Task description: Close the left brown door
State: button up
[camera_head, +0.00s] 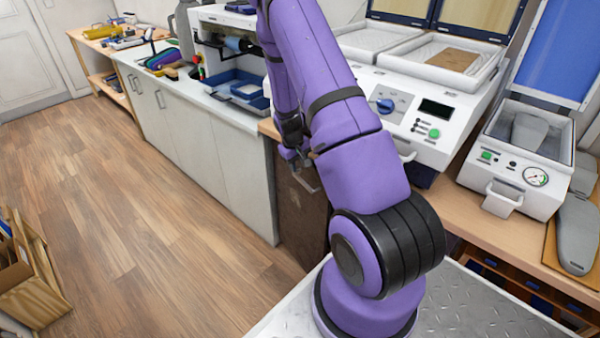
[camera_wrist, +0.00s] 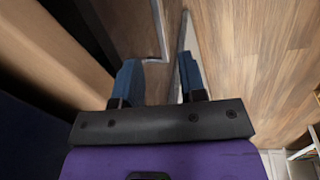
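The left brown door (camera_head: 298,222) is a dark brown panel below the wooden bench, beside the white cabinets. My arm hides its right part, and I cannot tell how far it stands open. Its thin metal handle (camera_head: 306,183) shows just below my gripper (camera_head: 294,158). In the wrist view, my gripper (camera_wrist: 160,72) is open, with two blue fingers apart. I see no grip on the handle.
White cabinets (camera_head: 190,128) stand left of the door. The wooden bench (camera_head: 268,128) above carries white machines (camera_head: 425,105). Open wooden floor (camera_head: 130,230) lies at left, with a cardboard box (camera_head: 30,285) at far left. The floor also shows in the wrist view (camera_wrist: 260,60).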

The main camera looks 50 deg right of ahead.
jog(key=shift+a+r, duration=0.15)
jog(key=shift+r, duration=0.7)
jog(key=shift+a+r, duration=0.15)
jog(key=shift+r, duration=0.65)
